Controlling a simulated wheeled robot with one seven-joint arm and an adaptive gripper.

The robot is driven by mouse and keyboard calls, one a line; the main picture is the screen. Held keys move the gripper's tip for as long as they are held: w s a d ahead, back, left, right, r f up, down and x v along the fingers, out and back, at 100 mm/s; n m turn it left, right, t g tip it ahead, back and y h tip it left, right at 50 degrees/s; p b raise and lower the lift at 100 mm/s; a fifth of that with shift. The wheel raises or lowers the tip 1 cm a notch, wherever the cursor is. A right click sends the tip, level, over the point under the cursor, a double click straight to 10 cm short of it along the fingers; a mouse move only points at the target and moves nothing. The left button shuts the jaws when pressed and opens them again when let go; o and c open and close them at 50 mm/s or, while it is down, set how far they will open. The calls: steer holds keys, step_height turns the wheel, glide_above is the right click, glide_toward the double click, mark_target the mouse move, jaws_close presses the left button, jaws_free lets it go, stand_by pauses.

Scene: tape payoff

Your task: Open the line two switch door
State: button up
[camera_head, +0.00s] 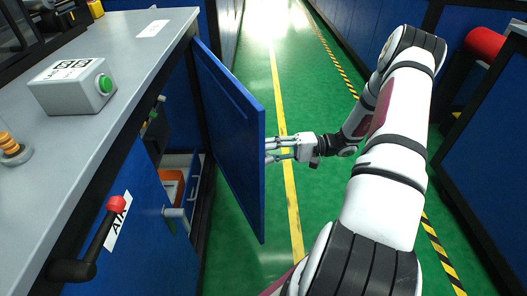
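A blue door (228,130) stands swung out from the cabinet under the grey counter, into the aisle. Its broad face and its thin free edge show. Which line it belongs to cannot be read. My gripper (270,150) is to the right of the door's free edge, about midway up. Its fingers point left, with a gap between them. The fingertips reach the edge in the picture; whether they touch it or lie behind it I cannot tell. I see no handle between the fingers.
A grey box with a green button (72,88) sits on the counter (140,50). A red-tipped lever (100,235) juts from the cabinet front. An open compartment with an orange bin (172,186) lies left of the door. Blue cabinets (485,140) line the right. Green floor (265,265) is clear.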

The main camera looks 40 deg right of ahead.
steer(key=v, duration=1)
